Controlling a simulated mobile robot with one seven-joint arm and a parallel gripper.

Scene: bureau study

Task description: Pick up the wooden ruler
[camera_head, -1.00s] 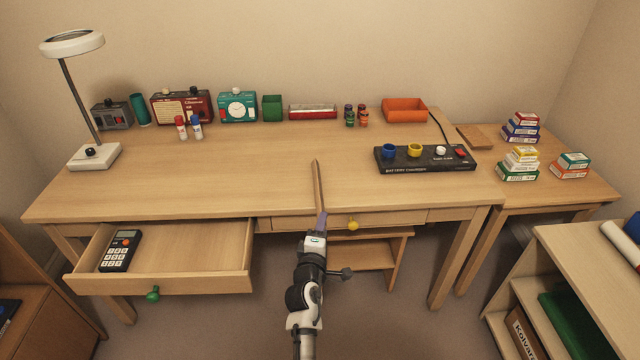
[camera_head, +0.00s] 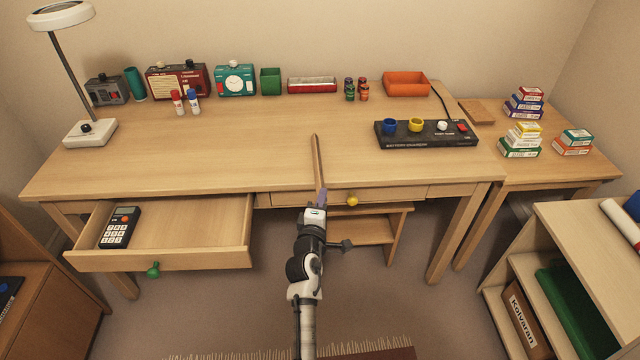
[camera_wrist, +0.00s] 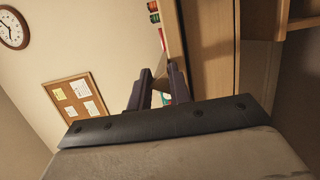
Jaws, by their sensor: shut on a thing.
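The wooden ruler (camera_head: 318,165) is a long, thin brown strip in the middle of the head view. It points away from me, its far end over the desk top and its near end at my gripper (camera_head: 320,198). My gripper is shut on that near end, by the desk's front edge. I cannot tell whether the far part touches the desk or is just above it.
The desk (camera_head: 240,150) has free room around the ruler. A black battery charger (camera_head: 426,134) stands to the right. An open drawer (camera_head: 185,230) with a calculator (camera_head: 119,228) juts out at left. A yellow-knobbed drawer (camera_head: 390,194) is beside my gripper. A lamp (camera_head: 90,132) stands at far left.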

